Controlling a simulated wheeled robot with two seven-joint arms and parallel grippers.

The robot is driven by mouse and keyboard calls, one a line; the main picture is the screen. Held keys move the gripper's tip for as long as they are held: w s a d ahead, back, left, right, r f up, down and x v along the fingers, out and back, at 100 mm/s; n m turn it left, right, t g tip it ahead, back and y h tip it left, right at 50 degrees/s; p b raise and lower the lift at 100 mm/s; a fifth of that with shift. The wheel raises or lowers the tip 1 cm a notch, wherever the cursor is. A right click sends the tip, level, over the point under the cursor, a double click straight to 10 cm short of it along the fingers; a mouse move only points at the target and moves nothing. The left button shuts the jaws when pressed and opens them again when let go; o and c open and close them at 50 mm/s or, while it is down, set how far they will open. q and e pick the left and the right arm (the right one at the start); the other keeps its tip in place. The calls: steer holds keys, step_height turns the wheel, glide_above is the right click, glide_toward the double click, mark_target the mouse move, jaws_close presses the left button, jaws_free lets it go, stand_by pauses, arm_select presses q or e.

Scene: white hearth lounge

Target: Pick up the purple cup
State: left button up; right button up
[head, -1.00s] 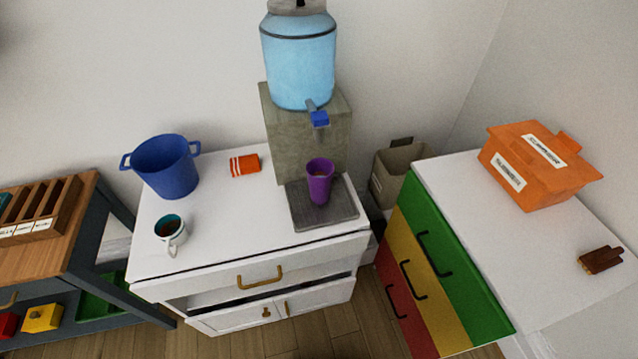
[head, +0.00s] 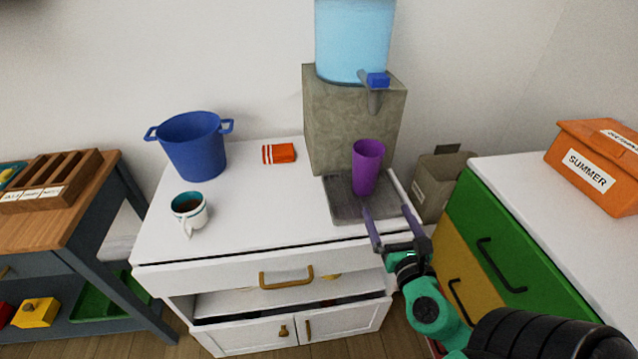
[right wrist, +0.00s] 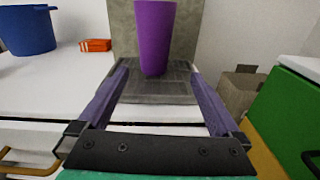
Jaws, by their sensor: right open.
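The purple cup (head: 367,166) stands upright on the grey drip tray (head: 342,206) in front of the dispenser. My right gripper (head: 378,192) is open and empty, coming from the lower right. Its fingers point toward the cup. In the right wrist view the cup (right wrist: 155,38) is ahead, between the lines of the two fingers (right wrist: 158,82), and appears beyond the tips. I cannot tell the exact gap. My left gripper is not in view.
The stone water dispenser (head: 350,120) with its blue tap (head: 377,80) rises behind the cup. A white mug (head: 189,211), a blue pot (head: 193,146) and an orange packet (head: 279,153) are on the white cabinet (head: 250,228). A green-fronted cabinet (head: 495,245) stands to the right.

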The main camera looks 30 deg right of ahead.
mark_target(370, 180)
steer(key=shift+n+t, duration=0.3)
steer(key=shift+n, duration=0.1)
steer(key=w, duration=0.1)
steer(key=w+r+p, duration=0.2)
steer(key=w, duration=0.1)
steer(key=shift+d, duration=0.2)
steer(key=x, duration=0.3)
steer(key=f+p+x, duration=0.1)
steer(key=x, duration=0.2)
steer(key=p+x, duration=0.1)
steer(key=x, duration=0.3)
steer(key=shift+w+f, duration=0.15)
steer(key=shift+w+d+f, duration=0.1)
steer(key=shift+w+f, duration=0.05)
steer(key=shift+w, duration=0.15)
steer(key=shift+s, duration=0.1)
steer(key=c, duration=0.5)
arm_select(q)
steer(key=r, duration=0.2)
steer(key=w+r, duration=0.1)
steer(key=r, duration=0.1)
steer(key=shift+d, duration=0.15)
arm_select(e)
steer(key=c, duration=1)
